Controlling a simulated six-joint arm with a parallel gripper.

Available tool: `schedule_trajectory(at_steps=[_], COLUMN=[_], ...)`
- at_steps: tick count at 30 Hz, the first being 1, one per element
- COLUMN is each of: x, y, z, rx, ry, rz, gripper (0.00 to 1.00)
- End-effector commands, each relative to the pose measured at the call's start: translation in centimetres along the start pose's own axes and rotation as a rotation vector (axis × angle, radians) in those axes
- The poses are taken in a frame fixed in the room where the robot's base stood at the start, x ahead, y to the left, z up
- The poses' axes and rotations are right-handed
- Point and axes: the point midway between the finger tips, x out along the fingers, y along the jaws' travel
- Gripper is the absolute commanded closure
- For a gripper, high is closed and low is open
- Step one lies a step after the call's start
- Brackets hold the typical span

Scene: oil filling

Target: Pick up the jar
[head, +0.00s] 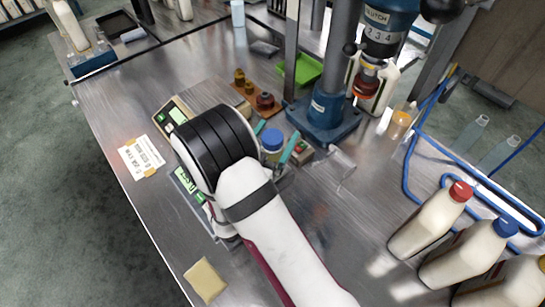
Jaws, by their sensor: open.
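A jar with a blue lid (271,139) stands on the metal bench, in front of the blue press base, in the head view. My gripper (277,132) is open, with one teal finger on each side of the jar as seen from here. I cannot tell whether either finger touches it. My wrist and arm hide the bench just in front of the jar, and the jar's lower part is hard to see.
The blue press (328,112) stands close behind the jar. A clear glass vessel (342,166) is just to its right. Weights on a wooden block (262,99) and a green tray (302,69) are behind. Milky bottles (432,222) stand at right.

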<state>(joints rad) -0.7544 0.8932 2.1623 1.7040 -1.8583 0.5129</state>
Motion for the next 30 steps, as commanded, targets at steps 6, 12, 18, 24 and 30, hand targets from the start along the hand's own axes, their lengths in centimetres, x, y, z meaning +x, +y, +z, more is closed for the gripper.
schedule_trajectory(at_steps=[6,12,18,24,30], x=[1.50,1.45,1.43,1.43,1.42], y=[0.01,0.00,0.00,0.00,0.00], z=[-0.01,-0.01,-0.01,-0.01,0.00], rx=[0.000,0.000,0.000,0.000,0.000], ry=[-0.001,-0.001,-0.001,-0.001,-0.001], rz=[-0.001,-0.001,-0.001,-0.001,-0.001], gripper=[0.06,0.22,0.58,0.94,1.00])
